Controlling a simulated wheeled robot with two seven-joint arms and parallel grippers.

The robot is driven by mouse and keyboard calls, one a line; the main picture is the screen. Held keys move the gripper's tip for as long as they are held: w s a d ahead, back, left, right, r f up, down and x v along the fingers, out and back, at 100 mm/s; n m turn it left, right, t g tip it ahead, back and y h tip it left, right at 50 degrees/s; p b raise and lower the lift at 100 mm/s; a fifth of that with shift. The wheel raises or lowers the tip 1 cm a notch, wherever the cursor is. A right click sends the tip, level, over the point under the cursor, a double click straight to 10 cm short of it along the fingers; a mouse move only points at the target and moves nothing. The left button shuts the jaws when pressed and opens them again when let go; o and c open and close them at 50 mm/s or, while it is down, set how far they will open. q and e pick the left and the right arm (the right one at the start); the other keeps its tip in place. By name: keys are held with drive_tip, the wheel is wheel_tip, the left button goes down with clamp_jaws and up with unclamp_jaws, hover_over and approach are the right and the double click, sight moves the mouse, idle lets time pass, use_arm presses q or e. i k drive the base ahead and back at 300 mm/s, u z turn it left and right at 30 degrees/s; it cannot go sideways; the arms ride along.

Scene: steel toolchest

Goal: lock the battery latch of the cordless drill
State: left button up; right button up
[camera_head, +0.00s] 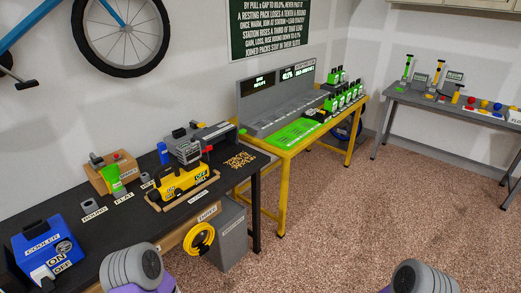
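A green and dark tool (112,178) stands against a wooden block on the dark bench at the left; it may be the cordless drill, but it is too small to be sure. Its battery latch cannot be made out. Several green and black packs (343,98) stand in a row on the yellow table (291,146). Neither gripper is in view; only rounded grey parts of my own arms show at the bottom edge.
The dark bench (140,206) carries a blue box marked COOLER (47,249), a yellow machine (180,182) and a grey device (187,150). A grey charging station (285,103) stands on the yellow table. Another grey table (440,104) is at the back right. The speckled floor (370,190) is clear.

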sight(209, 148)
drive_tip(key=z, duration=0.3)
drive_tip(key=i, duration=0.75)
drive_tip(key=u, duration=0.9)
drive_tip(key=i, duration=1)
drive_tip(key=u, duration=0.95)
